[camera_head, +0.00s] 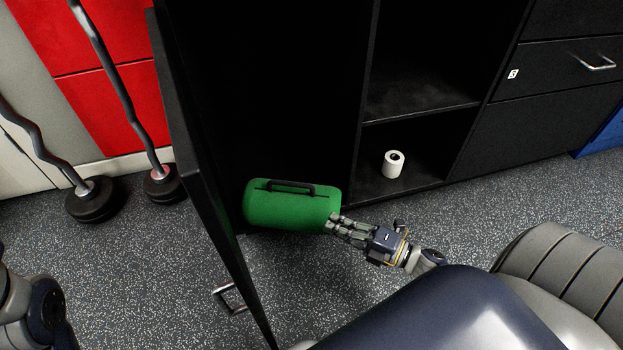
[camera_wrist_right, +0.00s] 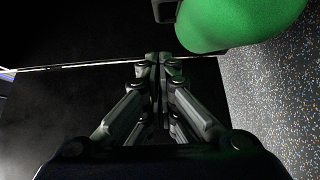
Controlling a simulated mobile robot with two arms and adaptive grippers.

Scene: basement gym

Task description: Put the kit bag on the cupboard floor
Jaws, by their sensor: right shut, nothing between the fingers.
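The green kit bag (camera_head: 290,208) with a black top handle lies in the open left bay of the black cupboard, at the bay's front edge. The cupboard floor under it is dark and mostly hidden, so I cannot tell how far the bag sits in. My right gripper (camera_head: 333,223) is shut and empty at the bag's right end; whether it touches is unclear. In the right wrist view the closed fingertips (camera_wrist_right: 160,60) show below and left of the kit bag (camera_wrist_right: 235,22). Part of my left arm shows at the left edge; its gripper is out of view.
The open cupboard door (camera_head: 212,190) with a metal handle stands left of the bag. A white roll (camera_head: 393,164) sits on the low shelf to the right. Barbells (camera_head: 93,198) stand by the red panels at left.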

